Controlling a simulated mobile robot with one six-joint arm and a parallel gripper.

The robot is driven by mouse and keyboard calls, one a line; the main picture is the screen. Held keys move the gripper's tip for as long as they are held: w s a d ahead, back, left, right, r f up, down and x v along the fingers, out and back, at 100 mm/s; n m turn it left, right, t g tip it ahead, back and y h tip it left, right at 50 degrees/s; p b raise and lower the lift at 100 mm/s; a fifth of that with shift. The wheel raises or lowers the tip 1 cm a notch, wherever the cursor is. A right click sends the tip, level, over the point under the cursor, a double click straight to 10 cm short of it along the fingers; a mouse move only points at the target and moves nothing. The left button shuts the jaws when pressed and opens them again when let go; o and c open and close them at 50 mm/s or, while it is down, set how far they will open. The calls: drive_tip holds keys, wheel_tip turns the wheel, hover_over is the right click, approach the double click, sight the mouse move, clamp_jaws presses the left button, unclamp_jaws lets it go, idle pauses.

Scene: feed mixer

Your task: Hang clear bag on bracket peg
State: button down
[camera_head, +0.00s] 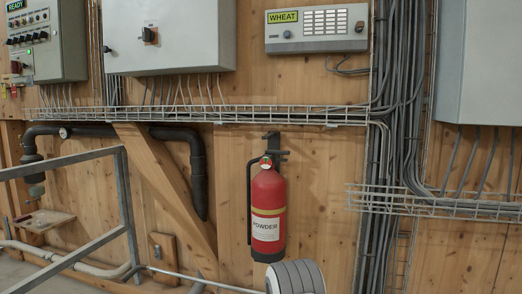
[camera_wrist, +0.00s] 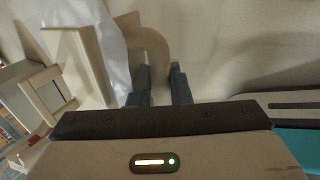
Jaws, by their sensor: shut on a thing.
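In the wrist view my gripper (camera_wrist: 159,78) has its two dark fingers a little apart. A whitish, translucent, soft-looking form, which looks like the clear bag (camera_wrist: 113,55), lies just beyond the left finger. The jaws are shut on it, though the grip point itself is hard to make out. A beige curved piece (camera_wrist: 152,48) shows behind the fingertips. My gripper and the bag are not seen in the head view. I cannot make out a bracket peg for certain in either view.
A red fire extinguisher (camera_head: 268,213) hangs on a wooden wall from a dark bracket (camera_head: 275,146). A wire cable tray (camera_head: 240,113) runs above it. A grey metal rail (camera_head: 128,205) stands at left. The wheat control box (camera_head: 317,28) is at upper right of centre.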

wheel_tip(320, 180, down, 10)
drive_tip(key=b, duration=0.7)
